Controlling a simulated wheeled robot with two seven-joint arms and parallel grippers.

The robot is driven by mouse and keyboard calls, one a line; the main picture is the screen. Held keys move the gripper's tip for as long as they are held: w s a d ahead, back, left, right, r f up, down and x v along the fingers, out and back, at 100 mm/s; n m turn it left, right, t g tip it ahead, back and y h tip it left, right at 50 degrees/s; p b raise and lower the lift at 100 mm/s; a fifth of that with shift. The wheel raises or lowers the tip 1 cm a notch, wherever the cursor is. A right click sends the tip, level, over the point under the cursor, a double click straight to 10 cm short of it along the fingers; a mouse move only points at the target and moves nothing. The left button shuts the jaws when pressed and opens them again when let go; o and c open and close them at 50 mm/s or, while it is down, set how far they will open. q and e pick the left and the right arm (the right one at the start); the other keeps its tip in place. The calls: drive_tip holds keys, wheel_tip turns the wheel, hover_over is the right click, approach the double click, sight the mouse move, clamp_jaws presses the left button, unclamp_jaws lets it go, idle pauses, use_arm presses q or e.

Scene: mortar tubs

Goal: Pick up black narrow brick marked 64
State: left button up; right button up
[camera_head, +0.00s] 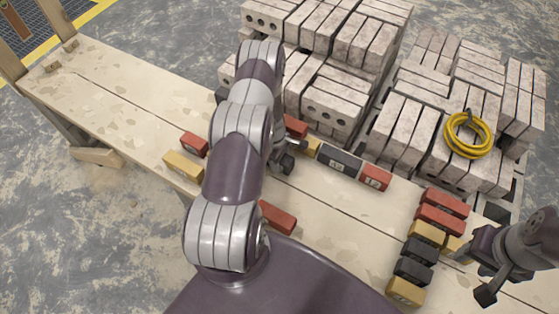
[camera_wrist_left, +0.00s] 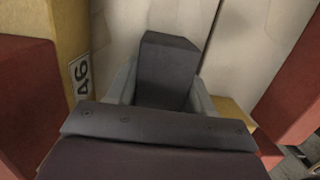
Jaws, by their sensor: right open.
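In the left wrist view a narrow black brick (camera_wrist_left: 167,75) stands between the grey fingers of my left gripper (camera_wrist_left: 160,95), which lie flush against both its sides. No number shows on it. In the head view my left gripper (camera_head: 286,160) is partly hidden behind my arm, near the back row of bricks. A longer black brick (camera_head: 338,160) with a pale label lies in that row, to its right. Two black bricks (camera_head: 413,270) lie in the right column. My right gripper (camera_head: 475,276) is open beside that column, with no brick between its fingers.
A yellow brick marked 46 (camera_wrist_left: 80,50) stands close left of the held brick, with red bricks (camera_wrist_left: 25,95) at the sides. Red (camera_head: 277,217) and yellow (camera_head: 184,166) bricks lie along the bench (camera_head: 110,90). Grey blocks (camera_head: 330,100) are stacked behind, with a yellow coil (camera_head: 468,151).

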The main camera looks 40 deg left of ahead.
use_arm(q)
drive_tip(key=c, duration=0.5)
drive_tip(key=shift+r, duration=0.1)
